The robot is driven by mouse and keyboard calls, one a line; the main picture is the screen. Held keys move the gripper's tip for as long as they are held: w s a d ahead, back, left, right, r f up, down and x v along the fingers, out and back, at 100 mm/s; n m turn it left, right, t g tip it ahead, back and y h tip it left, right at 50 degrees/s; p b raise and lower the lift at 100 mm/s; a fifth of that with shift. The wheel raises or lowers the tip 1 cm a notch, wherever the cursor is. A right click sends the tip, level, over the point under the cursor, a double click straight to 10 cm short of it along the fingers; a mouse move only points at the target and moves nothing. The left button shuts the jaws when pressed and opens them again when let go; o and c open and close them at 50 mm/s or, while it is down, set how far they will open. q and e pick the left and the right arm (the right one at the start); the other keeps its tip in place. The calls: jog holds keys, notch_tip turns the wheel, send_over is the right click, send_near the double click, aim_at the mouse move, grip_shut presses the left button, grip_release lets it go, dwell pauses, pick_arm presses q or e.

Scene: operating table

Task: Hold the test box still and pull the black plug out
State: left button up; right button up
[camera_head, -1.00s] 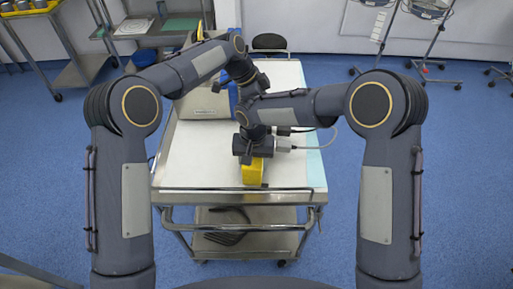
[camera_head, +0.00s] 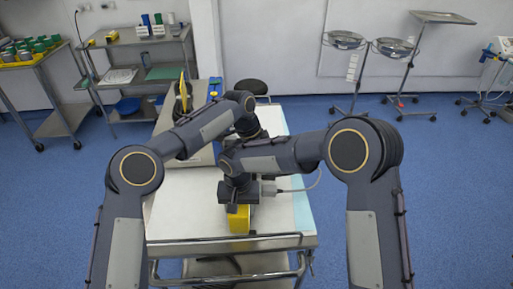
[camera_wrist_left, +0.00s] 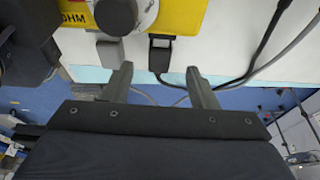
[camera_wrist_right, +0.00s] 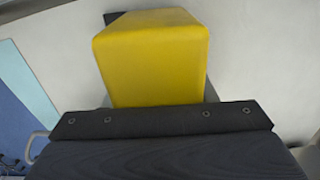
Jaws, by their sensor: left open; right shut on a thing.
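The yellow test box (camera_head: 239,221) rests at the near part of the white-topped table. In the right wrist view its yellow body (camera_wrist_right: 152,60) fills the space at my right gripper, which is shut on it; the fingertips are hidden. My right gripper (camera_head: 236,198) is above the box in the head view. In the left wrist view, the black plug (camera_wrist_left: 161,52) sits against the box's yellow edge (camera_wrist_left: 184,16). My left gripper (camera_wrist_left: 160,82) is open and empty, its fingertips just short of the plug and either side of it. The left gripper is hidden in the head view.
Dark and grey cables (camera_wrist_left: 262,45) run to the right of the plug. A grey plug (camera_wrist_left: 110,50) is beside the left finger. A grey case (camera_head: 190,150) stands at the table's back left. A pale blue strip (camera_head: 303,215) lies along the right edge.

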pick_arm(q)
jog(key=shift+x, duration=2.25)
grip_shut()
jog(key=shift+r, duration=0.1)
